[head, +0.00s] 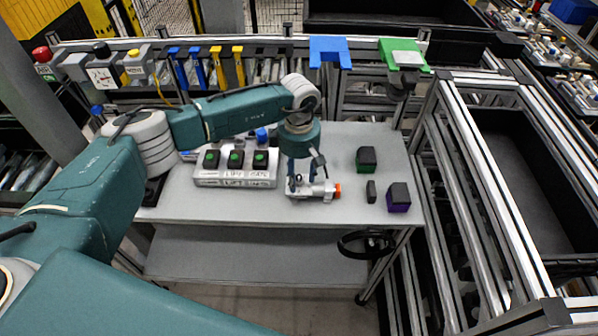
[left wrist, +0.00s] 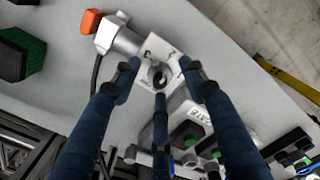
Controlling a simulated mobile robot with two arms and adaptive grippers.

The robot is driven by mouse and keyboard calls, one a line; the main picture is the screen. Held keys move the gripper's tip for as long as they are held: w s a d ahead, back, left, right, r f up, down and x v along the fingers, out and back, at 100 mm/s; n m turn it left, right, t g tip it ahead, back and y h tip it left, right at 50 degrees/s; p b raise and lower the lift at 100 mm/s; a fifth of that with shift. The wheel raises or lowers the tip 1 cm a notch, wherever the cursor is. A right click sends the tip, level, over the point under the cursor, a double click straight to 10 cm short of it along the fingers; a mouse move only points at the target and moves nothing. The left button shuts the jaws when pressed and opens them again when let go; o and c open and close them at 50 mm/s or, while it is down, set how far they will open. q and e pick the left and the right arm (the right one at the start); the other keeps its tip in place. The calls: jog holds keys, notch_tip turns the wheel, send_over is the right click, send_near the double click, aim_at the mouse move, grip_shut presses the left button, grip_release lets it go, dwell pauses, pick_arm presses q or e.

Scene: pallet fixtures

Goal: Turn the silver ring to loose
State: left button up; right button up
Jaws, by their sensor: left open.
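The silver ring (left wrist: 158,75) sits on a pale block with dark marks (left wrist: 150,50) in the left wrist view. The block belongs to a small grey fixture with an orange end (left wrist: 91,21), which lies on the grey table; the fixture also shows in the head view (head: 318,191). My left gripper (head: 305,178) points down over the fixture. Its dark fingers are open, spread around the ring in the left wrist view (left wrist: 157,83); whether they touch it I cannot tell. The ring is mostly hidden by the fingers in the head view. My right gripper is not in view.
A panel with several green-topped black switches (head: 235,170) stands left of the fixture. A green-and-black block (head: 366,159), a small dark block (head: 371,191) and a purple-and-black block (head: 398,197) stand to the right. The table's front is clear.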

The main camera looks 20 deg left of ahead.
pick_arm(q)
jog(key=shift+f, duration=0.1)
grip_shut()
